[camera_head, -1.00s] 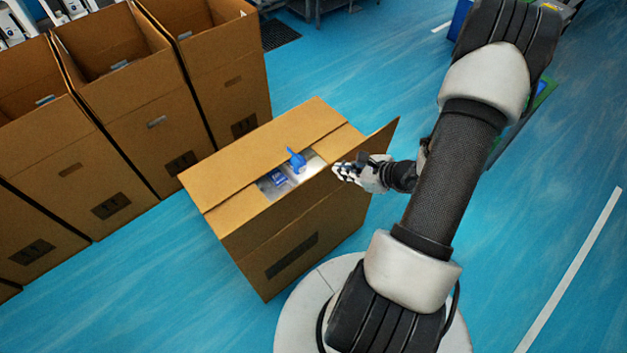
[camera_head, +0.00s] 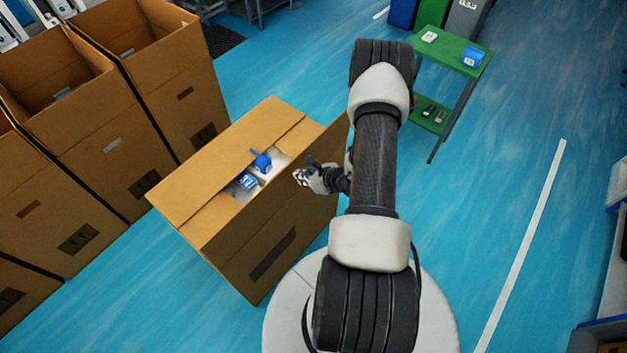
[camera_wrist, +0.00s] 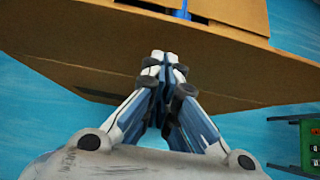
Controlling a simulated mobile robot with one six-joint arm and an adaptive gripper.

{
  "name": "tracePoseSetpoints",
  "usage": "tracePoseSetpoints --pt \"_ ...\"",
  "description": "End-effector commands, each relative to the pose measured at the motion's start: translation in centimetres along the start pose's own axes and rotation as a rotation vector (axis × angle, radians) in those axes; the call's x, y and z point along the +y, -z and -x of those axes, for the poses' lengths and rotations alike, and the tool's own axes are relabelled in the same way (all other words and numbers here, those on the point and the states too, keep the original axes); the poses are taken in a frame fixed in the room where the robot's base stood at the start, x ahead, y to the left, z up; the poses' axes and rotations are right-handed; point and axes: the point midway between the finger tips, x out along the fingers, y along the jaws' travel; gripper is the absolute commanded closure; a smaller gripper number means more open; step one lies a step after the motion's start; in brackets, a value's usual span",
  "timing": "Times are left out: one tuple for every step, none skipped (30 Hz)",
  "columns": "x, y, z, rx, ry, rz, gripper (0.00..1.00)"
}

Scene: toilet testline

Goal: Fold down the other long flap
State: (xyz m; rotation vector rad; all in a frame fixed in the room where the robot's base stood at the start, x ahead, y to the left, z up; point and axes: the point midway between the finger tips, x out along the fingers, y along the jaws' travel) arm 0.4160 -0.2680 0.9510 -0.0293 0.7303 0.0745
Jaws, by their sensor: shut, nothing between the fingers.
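The open cardboard box (camera_head: 225,252) stands in front of me in the head view. Its far long flap (camera_head: 225,160) lies folded down over the top. The near long flap (camera_head: 322,160) stands up at an angle; in the wrist view brown cardboard (camera_wrist: 75,65) spans the area ahead of the fingers. A blue item (camera_head: 261,161) and a blue-labelled item (camera_head: 245,181) show in the gap. My gripper (camera_head: 300,177) is shut and empty, at the near flap's upper edge; its fingertips (camera_wrist: 165,60) are together. I cannot tell whether they touch the flap.
Several tall open boxes (camera_head: 60,160) stand in a row at the left. A green table (camera_head: 455,50) with small items stands at the back right. The blue floor (camera_head: 480,180) right of my arm is clear.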

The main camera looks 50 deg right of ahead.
Motion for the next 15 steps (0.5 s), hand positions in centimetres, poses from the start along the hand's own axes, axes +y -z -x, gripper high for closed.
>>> tracePoseSetpoints --pt "0.07 -0.53 -0.4 0.0 -0.002 0.002 1.0" --pt "0.08 -0.74 -0.62 0.0 -0.002 0.003 1.0" --pt "0.07 -0.95 -0.84 0.001 -0.002 0.002 1.0" --pt "0.05 -1.07 -0.98 0.001 -0.001 0.001 1.0" --pt "0.04 -1.18 -1.09 0.001 -0.001 0.0 1.0" --pt "0.04 -1.29 -1.21 0.001 -0.001 -0.001 1.0" --pt "0.04 -1.35 -1.28 0.001 -0.001 -0.001 1.0" --pt "0.04 -1.39 -1.32 0.001 -0.001 -0.001 1.0" --pt "0.03 -1.41 -1.35 0.001 0.0 -0.001 1.0" --pt "0.03 -1.41 -1.36 0.001 0.0 -0.001 1.0" --pt "0.03 -1.41 -1.36 0.001 0.0 -0.001 1.0" --pt "0.03 -1.4 -1.36 0.001 0.0 -0.001 1.0" --pt "0.03 -1.39 -1.35 0.001 0.0 -0.001 1.0" --pt "0.03 -1.39 -1.35 0.001 0.0 -0.001 1.0" --pt "0.03 -1.39 -1.35 0.001 -0.001 -0.001 1.0"
